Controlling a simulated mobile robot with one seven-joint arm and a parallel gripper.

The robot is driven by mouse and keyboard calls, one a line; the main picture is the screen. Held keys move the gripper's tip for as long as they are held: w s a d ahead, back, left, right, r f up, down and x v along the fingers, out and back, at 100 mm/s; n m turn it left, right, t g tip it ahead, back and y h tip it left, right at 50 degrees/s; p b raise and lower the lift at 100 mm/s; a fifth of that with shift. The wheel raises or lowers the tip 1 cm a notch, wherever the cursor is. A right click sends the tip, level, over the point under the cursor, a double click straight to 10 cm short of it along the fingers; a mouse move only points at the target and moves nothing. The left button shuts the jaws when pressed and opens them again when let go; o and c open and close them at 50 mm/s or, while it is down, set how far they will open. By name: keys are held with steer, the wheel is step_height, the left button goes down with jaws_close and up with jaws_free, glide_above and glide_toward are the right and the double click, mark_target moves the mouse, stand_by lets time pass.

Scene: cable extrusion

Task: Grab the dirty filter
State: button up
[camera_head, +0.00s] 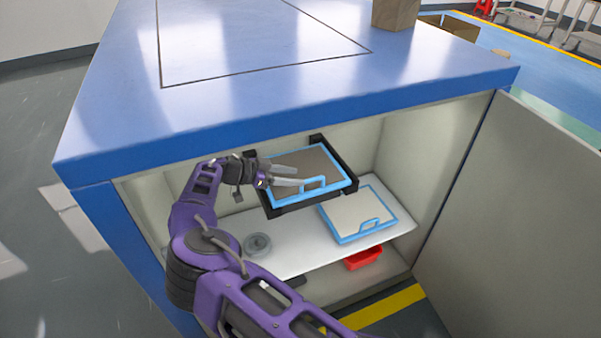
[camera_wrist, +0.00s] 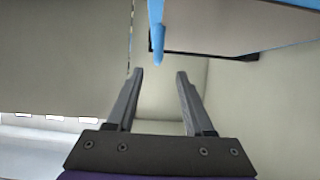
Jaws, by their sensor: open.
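The dirty filter (camera_head: 302,160), a grey-brown panel with a blue frame, sits in a black holder (camera_head: 348,170) inside the cabinet. Its blue handle (camera_head: 313,185) faces outward. My gripper (camera_head: 298,176) is open and empty at the left of this handle, and in the head view its fingers overlap the panel. In the wrist view, the blue handle (camera_wrist: 157,38) shows edge-on just beyond my open fingertips (camera_wrist: 160,72), roughly between them. The filter's surface (camera_wrist: 215,28) spreads to the upper right there. Whether a finger touches the handle I cannot tell.
A paler filter (camera_head: 356,212) with a blue frame lies on the white shelf (camera_head: 290,228) below. A grey round part (camera_head: 257,245) is on the shelf, and a red bin (camera_head: 363,257) is beneath. The cabinet's blue top (camera_head: 290,110) overhangs; the open door (camera_head: 520,230) stands right.

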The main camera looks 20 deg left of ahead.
mark_target(312, 180)
steer(key=x, duration=0.7)
steer(key=shift+s+d+f, duration=0.1)
steer(key=shift+d+f, duration=0.1)
jaws_close()
